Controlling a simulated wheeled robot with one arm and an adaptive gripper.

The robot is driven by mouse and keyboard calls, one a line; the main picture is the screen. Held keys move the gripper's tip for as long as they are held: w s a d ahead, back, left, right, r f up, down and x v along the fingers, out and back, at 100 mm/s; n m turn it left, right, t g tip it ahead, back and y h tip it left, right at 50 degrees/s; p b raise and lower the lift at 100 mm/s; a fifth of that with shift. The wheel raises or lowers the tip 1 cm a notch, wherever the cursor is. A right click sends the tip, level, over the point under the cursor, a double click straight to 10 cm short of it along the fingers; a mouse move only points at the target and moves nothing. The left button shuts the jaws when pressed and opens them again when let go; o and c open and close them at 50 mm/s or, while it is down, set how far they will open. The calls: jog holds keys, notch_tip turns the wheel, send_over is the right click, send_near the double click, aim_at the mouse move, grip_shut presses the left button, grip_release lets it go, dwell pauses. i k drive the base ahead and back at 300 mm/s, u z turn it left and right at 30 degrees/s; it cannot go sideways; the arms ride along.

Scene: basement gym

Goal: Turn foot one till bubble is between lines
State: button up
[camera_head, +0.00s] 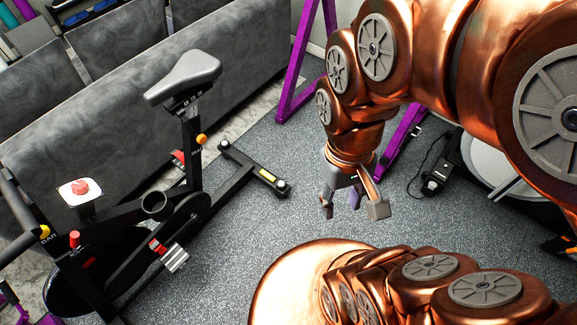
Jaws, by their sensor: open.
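A black exercise bike (185,215) stands at left on the speckled floor. Its rear crossbar (250,168) lies across the floor. A small yellow level vial (267,176) sits on the bar near its right end. A round foot knob (282,187) is at that near end, and another foot knob (224,144) is at the far end. I cannot tell which is foot one. The bubble and lines are too small to make out. My gripper (352,206) points down, open and empty, to the right of the near foot knob and apart from it.
A grey sofa (130,75) runs behind the bike. A purple frame (295,75) stands at the back. A black device with a cable (433,183) is on the floor at right. The floor (235,235) between bike and arm is clear.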

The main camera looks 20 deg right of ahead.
aim_at(280, 183)
jog(key=z, duration=0.05)
jog(key=k, duration=0.65)
jog(key=u, duration=1.15)
